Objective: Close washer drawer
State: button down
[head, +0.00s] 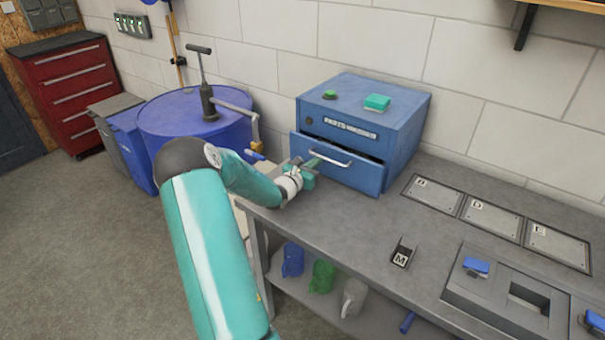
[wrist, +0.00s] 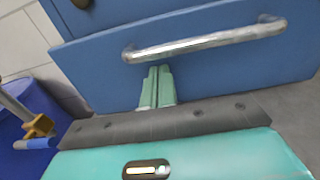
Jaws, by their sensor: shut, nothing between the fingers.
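The blue washer cabinet (head: 405,115) stands on the bench against the wall. Its drawer (head: 345,170) stands partly out, with a dark gap above its front panel. A silver bar handle (head: 331,156) runs across the panel. The drawer front (wrist: 220,75) and handle (wrist: 205,42) fill much of the wrist view. My gripper (head: 316,161) is in front of the panel's left part. In the wrist view my green fingers (wrist: 160,70) are together and empty, their tips just below the handle's left end. I cannot tell whether they touch the panel.
A green block (head: 377,102) and green button (head: 329,94) are on the cabinet top. A blue drum (head: 190,130) with a pump stands left of the bench. Lettered plates (head: 490,218), a small M holder (head: 402,254) and a grey fixture (head: 505,300) occupy the bench to the right.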

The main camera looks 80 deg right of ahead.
aim_at(321, 173)
jog(key=x, duration=0.3)
jog(key=shift+a, duration=0.1)
jog(key=shift+r, duration=0.15)
jog(key=shift+s+d, duration=0.2)
